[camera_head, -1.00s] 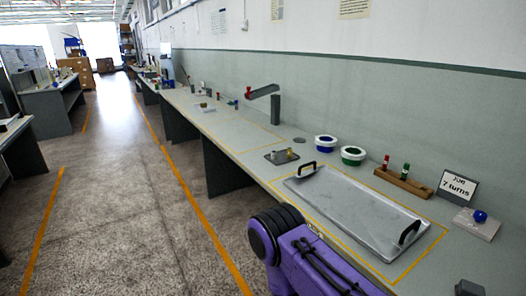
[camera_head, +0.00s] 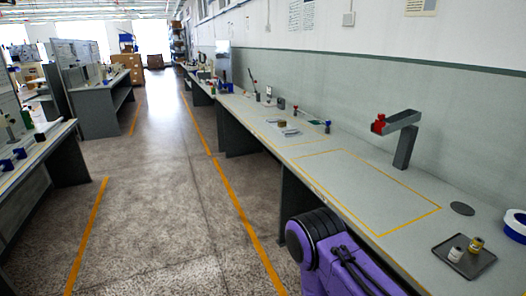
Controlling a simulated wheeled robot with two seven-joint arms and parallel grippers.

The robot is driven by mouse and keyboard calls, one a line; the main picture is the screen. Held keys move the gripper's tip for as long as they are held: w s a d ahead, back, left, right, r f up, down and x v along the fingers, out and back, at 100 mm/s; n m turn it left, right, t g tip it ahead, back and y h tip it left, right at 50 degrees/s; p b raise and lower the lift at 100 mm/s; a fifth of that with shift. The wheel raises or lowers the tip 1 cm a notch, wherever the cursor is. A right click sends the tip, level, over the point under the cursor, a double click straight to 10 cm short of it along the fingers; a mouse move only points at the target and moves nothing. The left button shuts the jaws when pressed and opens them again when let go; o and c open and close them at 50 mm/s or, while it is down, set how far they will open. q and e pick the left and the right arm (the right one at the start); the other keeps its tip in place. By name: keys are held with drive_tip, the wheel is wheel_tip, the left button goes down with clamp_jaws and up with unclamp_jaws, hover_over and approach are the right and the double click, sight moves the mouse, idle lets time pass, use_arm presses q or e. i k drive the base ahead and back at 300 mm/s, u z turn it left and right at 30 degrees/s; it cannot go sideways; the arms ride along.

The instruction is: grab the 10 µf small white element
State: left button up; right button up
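A small white cylindrical element (camera_head: 457,254) stands on a dark square tray (camera_head: 478,266) at the lower right of the bench. A small yellowish cylinder (camera_head: 476,244) stands beside it on the same tray. Any value printed on the white element is too small to read. Neither gripper shows. A purple and black part of my own arm shows at the bottom centre, left of the tray.
The long grey bench (camera_head: 331,158) runs into the distance on the right, with an empty yellow-outlined area. The floor (camera_head: 165,215) is clear on the left.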

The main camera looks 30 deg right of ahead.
sight(456, 251)
drive_tip(key=i, duration=1.65)
drive_tip(key=z, duration=4.15)
